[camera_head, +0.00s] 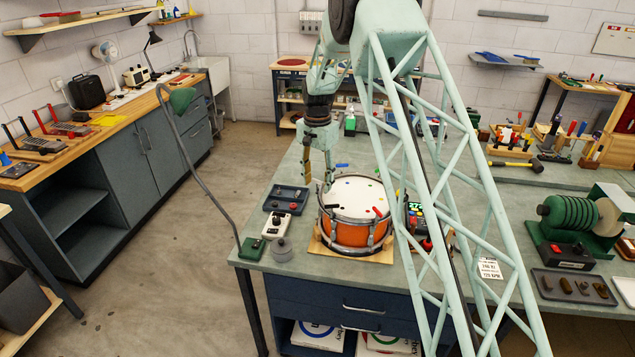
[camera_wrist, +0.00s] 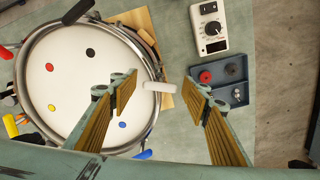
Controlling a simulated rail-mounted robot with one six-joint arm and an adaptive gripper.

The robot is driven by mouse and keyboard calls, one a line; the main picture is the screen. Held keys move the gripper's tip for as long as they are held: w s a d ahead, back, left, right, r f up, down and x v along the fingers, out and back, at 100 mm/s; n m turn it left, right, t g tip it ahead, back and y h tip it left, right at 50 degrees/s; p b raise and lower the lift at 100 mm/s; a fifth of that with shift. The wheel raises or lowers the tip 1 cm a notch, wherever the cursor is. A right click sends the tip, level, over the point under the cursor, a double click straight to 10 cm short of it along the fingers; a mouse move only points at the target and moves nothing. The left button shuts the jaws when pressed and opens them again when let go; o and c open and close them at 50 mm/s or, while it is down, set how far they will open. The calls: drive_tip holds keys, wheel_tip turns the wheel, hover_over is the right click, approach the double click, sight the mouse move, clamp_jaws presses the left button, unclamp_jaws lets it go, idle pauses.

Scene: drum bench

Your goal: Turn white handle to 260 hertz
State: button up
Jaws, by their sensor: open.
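The drum (camera_head: 339,232) has an orange shell and a pale head, and stands on a wooden board on the bench. Its head fills the left of the wrist view (camera_wrist: 70,85). The white handle (camera_wrist: 158,87) sticks out at the drum's rim in the wrist view, between my open fingers and apart from both. I cannot make it out in the head view. My gripper (camera_wrist: 160,82) is empty; in the head view my gripper (camera_head: 318,172) is above the drum's far left edge. A device with a lit display (camera_head: 416,211) is partly hidden behind my lattice frame.
Black (camera_wrist: 78,10), red and other coloured handles ring the drum. A white box with a knob (camera_wrist: 212,28) and a blue tray with knobs (camera_wrist: 221,77) lie beside it. A green-and-black machine (camera_head: 570,212) is at the right.

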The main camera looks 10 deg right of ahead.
drive_tip(key=shift+c, duration=0.6)
drive_tip(key=c, duration=0.8)
drive_tip(key=shift+o, duration=0.2)
drive_tip(key=shift+n, duration=0.6)
drive_tip(key=n, duration=0.3)
drive_tip(key=shift+b, duration=0.4)
drive_tip(key=shift+n, duration=2.4)
drive_tip(key=o, duration=0.9)
